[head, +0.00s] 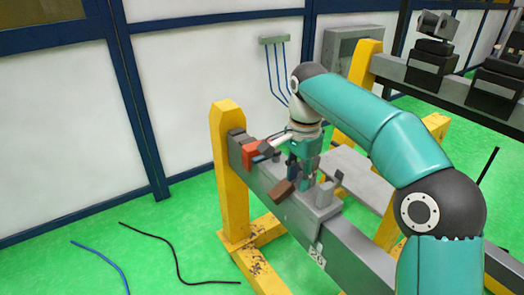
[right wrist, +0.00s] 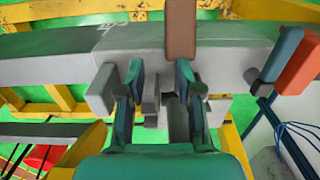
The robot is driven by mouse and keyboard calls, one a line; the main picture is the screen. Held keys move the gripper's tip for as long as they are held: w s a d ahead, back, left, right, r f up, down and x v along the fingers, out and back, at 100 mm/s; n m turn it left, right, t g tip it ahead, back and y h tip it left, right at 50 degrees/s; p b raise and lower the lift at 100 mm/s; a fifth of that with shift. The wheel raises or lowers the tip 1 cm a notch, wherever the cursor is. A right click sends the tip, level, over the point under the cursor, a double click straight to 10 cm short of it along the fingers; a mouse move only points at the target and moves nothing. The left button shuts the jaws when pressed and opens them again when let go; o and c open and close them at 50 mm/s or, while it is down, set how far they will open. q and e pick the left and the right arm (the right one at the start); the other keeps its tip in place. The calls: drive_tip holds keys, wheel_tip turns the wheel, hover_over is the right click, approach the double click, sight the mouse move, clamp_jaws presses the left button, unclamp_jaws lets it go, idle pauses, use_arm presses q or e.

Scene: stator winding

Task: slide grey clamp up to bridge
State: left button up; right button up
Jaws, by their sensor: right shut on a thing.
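A grey clamp (head: 325,194) sits on the grey beam (head: 345,250); its upright parts also show in the right wrist view (right wrist: 150,92). My right gripper (head: 303,178) comes down from above onto the beam. In the right wrist view its fingers (right wrist: 161,85) stand apart, one on each side of the clamp's grey part, and are shut on it. A brown block (head: 282,191) juts across the beam beside the fingers. An orange-red block (head: 256,151) is farther along the beam, towards its far end. I cannot tell which part is the bridge. My left gripper is out of view.
Yellow trestles (head: 230,175) carry the beam. A teal bar (right wrist: 281,55) stands beside the orange block in the right wrist view. A second beam with dark machines (head: 430,65) is at the back right. Cables lie on the green floor (head: 185,210), which is otherwise open at left.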

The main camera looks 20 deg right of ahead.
sight(312, 193)
drive_tip(key=shift+s+d+f+b, duration=0.15)
drive_tip(key=shift+s+d+b, duration=0.1)
drive_tip(key=shift+s+d, duration=0.35)
drive_tip(key=shift+s+d+f+b, duration=0.15)
drive_tip(key=shift+s+d+b, duration=0.2)
drive_tip(key=shift+d, duration=0.6)
drive_tip(key=shift+w+r+p, duration=0.1)
drive_tip(key=shift+r+p, duration=0.05)
drive_tip(key=shift+p, duration=0.25)
drive_tip(key=shift+d, duration=0.1)
